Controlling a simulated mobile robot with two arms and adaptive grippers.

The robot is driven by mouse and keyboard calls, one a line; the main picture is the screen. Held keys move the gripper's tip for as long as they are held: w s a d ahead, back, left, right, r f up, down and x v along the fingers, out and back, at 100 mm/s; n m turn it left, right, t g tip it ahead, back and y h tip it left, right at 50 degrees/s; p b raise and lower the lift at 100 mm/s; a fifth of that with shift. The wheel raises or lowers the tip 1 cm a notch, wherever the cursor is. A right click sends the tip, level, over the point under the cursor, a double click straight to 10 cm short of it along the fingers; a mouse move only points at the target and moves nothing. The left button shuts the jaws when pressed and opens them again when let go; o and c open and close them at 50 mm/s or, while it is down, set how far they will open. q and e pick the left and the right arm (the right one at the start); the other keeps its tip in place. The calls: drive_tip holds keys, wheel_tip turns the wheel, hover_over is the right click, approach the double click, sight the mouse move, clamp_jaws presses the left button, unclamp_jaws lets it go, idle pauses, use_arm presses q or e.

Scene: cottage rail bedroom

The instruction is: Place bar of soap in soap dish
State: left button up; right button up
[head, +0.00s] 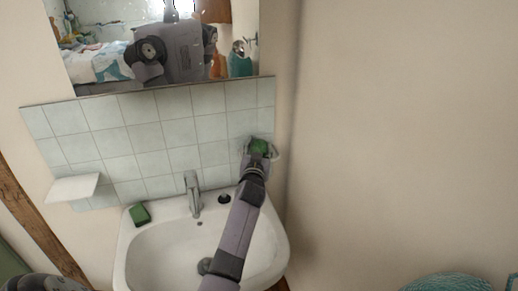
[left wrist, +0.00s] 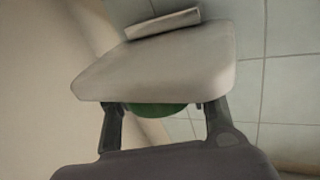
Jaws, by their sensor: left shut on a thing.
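My left gripper (head: 258,153) reaches over the right side of the basin to the tiled wall. It is shut on the green bar of soap (head: 260,146). The pale soap dish (head: 276,154) is on the wall there, and its edges show around the soap and fingers. In the left wrist view the dish (left wrist: 160,65) is a large pale slab with rounded corners. It hides most of the soap (left wrist: 158,110), which shows between the two fingers (left wrist: 162,120). I cannot tell whether the soap touches the dish. My right gripper is not in view.
A white basin (head: 132,262) with a tap (head: 192,192) lies below. A second green block (head: 140,214) sits on its back left rim. A white shelf (head: 73,188) is on the left wall tiles, and a mirror (head: 100,30) hangs above. The right wall is bare.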

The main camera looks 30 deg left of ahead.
use_arm(q)
drive_tip(key=o, duration=1.2)
drive_tip(key=shift+r+p, duration=0.25)
drive_tip(key=shift+p, duration=0.05)
drive_tip(key=shift+r+p, duration=0.4)
drive_tip(key=b+v, duration=0.1)
drive_tip(key=v, duration=1.1)
drive_tip(key=shift+b, duration=0.35)
